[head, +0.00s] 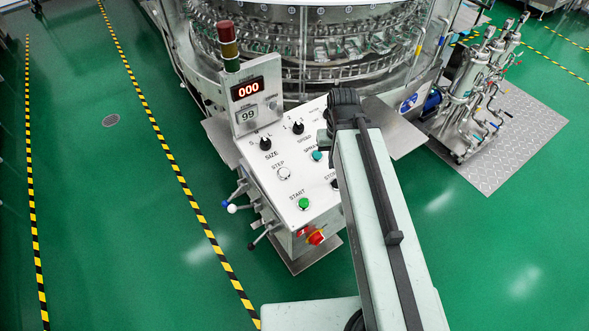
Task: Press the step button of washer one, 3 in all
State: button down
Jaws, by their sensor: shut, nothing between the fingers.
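The washer's control panel (262,190) slopes toward me in the middle of the head view. The step button (284,174) is a round white button under the label STEP, left of centre on the panel. It is fully in sight and nothing touches it. A display post (247,104) behind the panel shows 000 in red and 99 below. My arm comes up from the bottom and covers the panel's right part. My gripper cannot be made out; the arm's dark upper joint is in front of where it could be.
A green START button (304,203), black SIZE knob (265,143) and teal SPRAY button (317,155) surround the step button. A red emergency knob (316,237) and ball-ended levers (232,208) stick out. A pump unit (480,90) stands right. Green floor (100,200) is free left.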

aim_at(283, 172)
jog(key=z, duration=2.25)
jog(key=k, duration=2.3)
jog(key=u, duration=2.25)
jog(key=i, duration=1.05)
jog(key=z, duration=0.1)
